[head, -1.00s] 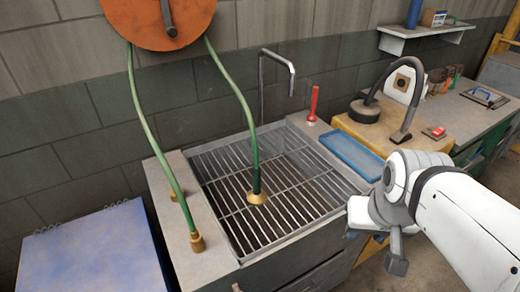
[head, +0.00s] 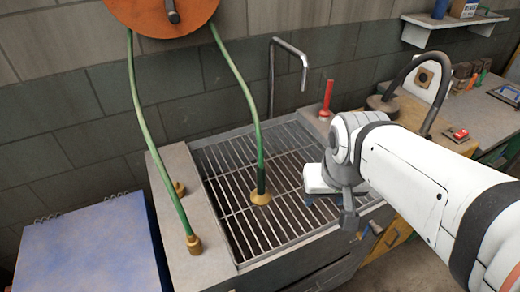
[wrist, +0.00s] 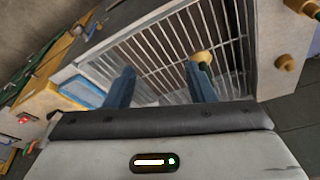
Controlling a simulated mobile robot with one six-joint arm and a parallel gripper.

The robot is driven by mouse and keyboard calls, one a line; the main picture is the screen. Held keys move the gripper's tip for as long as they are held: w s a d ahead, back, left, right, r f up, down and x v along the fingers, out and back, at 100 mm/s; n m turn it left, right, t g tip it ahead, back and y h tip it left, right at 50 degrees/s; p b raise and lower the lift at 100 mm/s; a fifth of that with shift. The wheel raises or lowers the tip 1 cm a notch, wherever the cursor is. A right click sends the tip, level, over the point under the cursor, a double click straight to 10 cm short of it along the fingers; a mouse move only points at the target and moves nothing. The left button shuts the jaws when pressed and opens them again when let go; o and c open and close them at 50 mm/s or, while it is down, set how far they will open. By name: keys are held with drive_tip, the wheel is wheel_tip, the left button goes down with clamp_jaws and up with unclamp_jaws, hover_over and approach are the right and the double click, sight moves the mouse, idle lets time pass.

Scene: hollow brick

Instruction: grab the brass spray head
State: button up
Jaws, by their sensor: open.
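The brass spray head (head: 260,197) hangs mouth down at the end of a green hose (head: 260,165), over the sink grate (head: 228,205). It also shows in the wrist view (wrist: 203,56), just beyond the tip of the right-hand finger. My gripper (head: 308,198) is to the right of the spray head, apart from it, with its fingers largely hidden by the wrist in the head view. In the wrist view my gripper (wrist: 162,72) has its two blue fingers spread, with only grate bars behind the gap.
A second green hose ends in a brass fitting (head: 194,244) on the left ledge, near a brass knob (head: 179,188). A bent grey tap (head: 288,55) and red-handled tool (head: 326,97) stand behind. A blue tray (wrist: 83,91) lies beside the grate.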

drive_tip(key=w+a+f+m, duration=0.25)
drive_tip(key=w+a, duration=0.25)
drive_tip(key=w, duration=0.7)
hover_over(261, 173)
drive_tip(key=shift+m+h, duration=0.25)
drive_tip(key=shift+h, duration=0.15)
wheel_tip(261, 173, down, 6)
drive_tip(key=shift+s+a+f, duration=0.1)
drive_tip(key=shift+a+f, duration=0.05)
drive_tip(key=shift+f, duration=0.05)
drive_tip(key=shift+a+f, duration=0.1)
drive_tip(key=shift+f, duration=0.2)
drive_tip(key=p+x, duration=0.2)
drive_tip(key=x, duration=0.5)
drive_tip(key=shift+w+f, duration=0.2)
drive_tip(key=shift+w, duration=0.05)
drive_tip(key=shift+c, duration=0.5)
clamp_jaws()
